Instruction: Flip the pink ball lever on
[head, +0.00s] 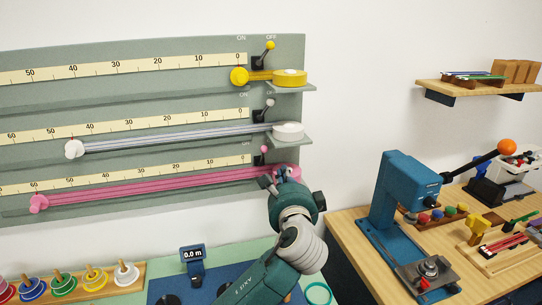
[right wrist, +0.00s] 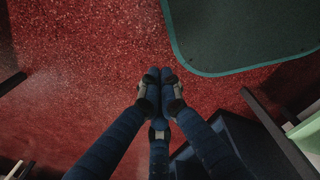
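The pink ball lever (head: 264,149) is on the lowest row of the grey-green wall panel (head: 150,108), just above the right end of the pink strands. Its ball shows, but my gripper hides or crowds its base. An ON label is just left of it. My left gripper (head: 277,177) is right below the ball, in front of the pink spool (head: 295,172). I see no clear contact with the ball, and its finger opening is unclear. My right gripper (right wrist: 160,76) shows in the right wrist view over a red speckled floor, fingertips together, with nothing visible between them.
Above are a white ball lever (head: 270,103) and a yellow ball lever (head: 270,45), both leaning right toward OFF. Pink strands (head: 150,190) run left along the panel. A wooden bench (head: 345,233) with a blue press (head: 405,190) stands at the right.

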